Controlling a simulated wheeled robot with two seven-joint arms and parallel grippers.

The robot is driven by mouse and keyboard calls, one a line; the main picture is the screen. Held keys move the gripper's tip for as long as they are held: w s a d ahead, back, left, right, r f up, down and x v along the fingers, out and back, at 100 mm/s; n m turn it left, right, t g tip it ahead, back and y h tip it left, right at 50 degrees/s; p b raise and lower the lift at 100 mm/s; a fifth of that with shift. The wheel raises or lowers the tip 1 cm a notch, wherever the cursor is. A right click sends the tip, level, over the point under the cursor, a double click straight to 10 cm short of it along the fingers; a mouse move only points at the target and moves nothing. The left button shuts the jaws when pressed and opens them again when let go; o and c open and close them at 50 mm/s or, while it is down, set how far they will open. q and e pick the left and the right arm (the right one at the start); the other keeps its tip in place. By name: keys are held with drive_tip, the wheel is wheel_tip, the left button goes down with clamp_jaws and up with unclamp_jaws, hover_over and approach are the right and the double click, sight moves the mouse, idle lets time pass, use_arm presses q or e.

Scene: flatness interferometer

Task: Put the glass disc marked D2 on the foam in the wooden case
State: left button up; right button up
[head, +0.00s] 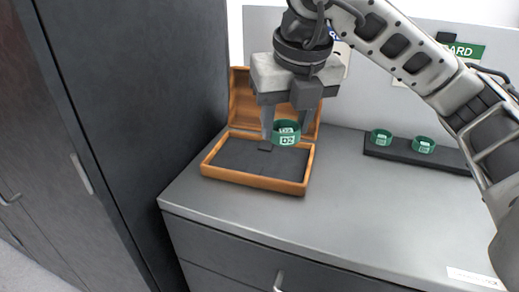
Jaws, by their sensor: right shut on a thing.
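The glass disc marked D2 (287,139) has a green band with a white label. My right gripper (286,125) is shut on it, and the disc shows in front of the rear part of the open wooden case (252,181). The disc appears held over the dark foam (245,158); I cannot tell whether it touches it. The case stands on the grey cabinet top with its lid (240,100) raised at the back. The gripper hides part of the lid. My left gripper is not in view.
Two similar green-banded discs (381,137) (424,144) sit on a black rack (400,153) at the right. A tall dark cabinet (140,80) stands close to the left of the case. The grey top (350,215) is clear in front. A green board sign (465,50) is behind.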

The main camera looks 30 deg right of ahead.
approach(260, 157)
drive_tip(key=shift+w+f+p, duration=0.25)
drive_tip(key=shift+f+p, duration=0.3)
drive_tip(key=shift+f, duration=0.15)
drive_tip(key=shift+w+f, duration=0.35)
drive_tip(key=shift+f, duration=0.05)
drive_tip(key=x, duration=0.3)
drive_tip(key=shift+s+d+f+p, duration=0.1)
drive_tip(key=shift+s+f+p, duration=0.05)
drive_tip(key=shift+f+p, duration=0.25)
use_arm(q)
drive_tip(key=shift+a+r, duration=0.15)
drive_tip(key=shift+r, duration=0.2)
use_arm(e)
drive_tip(key=shift+f, duration=0.1)
